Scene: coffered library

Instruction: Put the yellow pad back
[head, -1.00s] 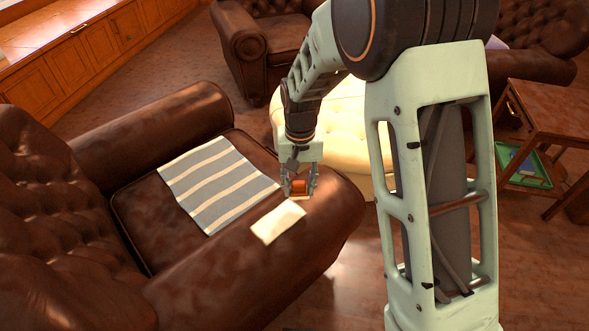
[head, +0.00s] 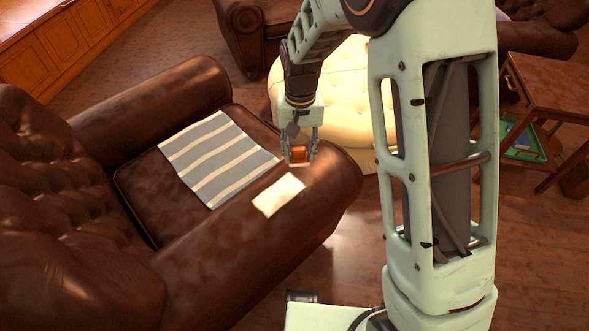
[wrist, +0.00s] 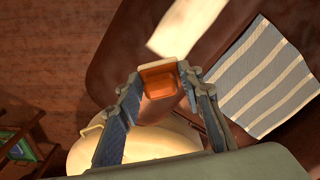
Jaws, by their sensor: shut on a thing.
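My gripper (head: 299,150) hangs over the outer end of the armchair's near arm, fingers pointing down. It is shut on a small orange block with a pale edge (head: 299,155), which also shows between the fingertips in the wrist view (wrist: 160,80). I cannot tell whether this block is the yellow pad. A flat cream rectangle (head: 278,195) lies on the leather arm close to the gripper, apart from it, and shows at the top of the wrist view (wrist: 185,25). The gap between block and leather is unclear.
A grey-and-cream striped cloth (head: 218,158) lies on the brown armchair's seat. A cream tufted ottoman (head: 345,85) stands behind the gripper. At right, a wooden side table (head: 555,88) has a green tray (head: 525,155) on its lower shelf, holding a blue item.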

